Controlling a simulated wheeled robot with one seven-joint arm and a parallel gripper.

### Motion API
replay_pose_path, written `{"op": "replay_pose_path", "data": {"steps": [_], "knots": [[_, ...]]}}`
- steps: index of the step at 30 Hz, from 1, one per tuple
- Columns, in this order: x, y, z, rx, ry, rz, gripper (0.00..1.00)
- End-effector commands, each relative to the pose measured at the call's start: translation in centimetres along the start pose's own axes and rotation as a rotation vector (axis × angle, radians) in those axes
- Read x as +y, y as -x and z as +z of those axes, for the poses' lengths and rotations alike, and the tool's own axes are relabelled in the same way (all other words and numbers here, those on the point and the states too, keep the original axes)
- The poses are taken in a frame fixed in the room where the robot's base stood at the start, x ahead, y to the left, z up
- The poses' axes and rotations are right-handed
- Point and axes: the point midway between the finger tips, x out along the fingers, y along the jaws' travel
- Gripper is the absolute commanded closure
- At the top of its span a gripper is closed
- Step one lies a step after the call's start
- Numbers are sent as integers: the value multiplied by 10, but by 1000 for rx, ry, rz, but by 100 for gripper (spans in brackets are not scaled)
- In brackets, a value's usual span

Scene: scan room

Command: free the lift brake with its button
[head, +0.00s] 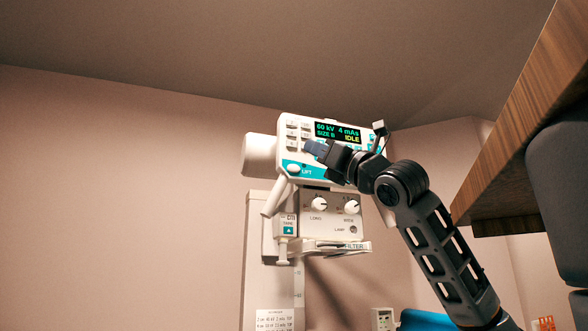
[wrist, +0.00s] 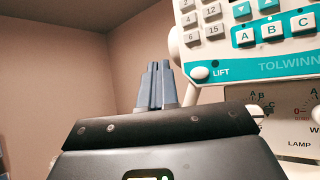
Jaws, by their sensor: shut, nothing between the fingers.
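The lift button is a white oval (wrist: 200,73) on a teal band beside the word LIFT, at the lower left corner of the control panel (head: 290,154). It also shows in the head view (head: 293,168). My gripper (head: 313,148) is shut and empty, its blue-grey fingers in front of the panel, above and right of the button in the head view. In the wrist view the fingertips (wrist: 158,68) point up, left of the button, with a gap between in the picture. I cannot tell the depth between fingertips and panel. The display (head: 338,132) reads 60 kV, 4 mAs, SIZE B, IDLE.
Below the panel is a box with two dials (head: 319,204) and a filter slot (head: 345,247). A white handle (head: 275,197) slants down at its left. A column (head: 258,270) stands behind. A wooden edge (head: 520,150) overhangs at right. Left is bare wall.

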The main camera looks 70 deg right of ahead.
Motion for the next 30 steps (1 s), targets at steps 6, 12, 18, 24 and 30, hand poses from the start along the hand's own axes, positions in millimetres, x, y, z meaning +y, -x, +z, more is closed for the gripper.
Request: {"op": "replay_pose_path", "data": {"steps": [6, 12, 18, 24, 30], "knots": [[-3, -4, -2, 0, -4, 0, 100], [-14, -20, -13, 1, -5, -1, 100], [-28, -39, -27, 1, -6, -1, 100], [-39, -53, -38, 0, -3, 0, 100], [-44, -60, -44, -1, -3, 0, 100]]}}
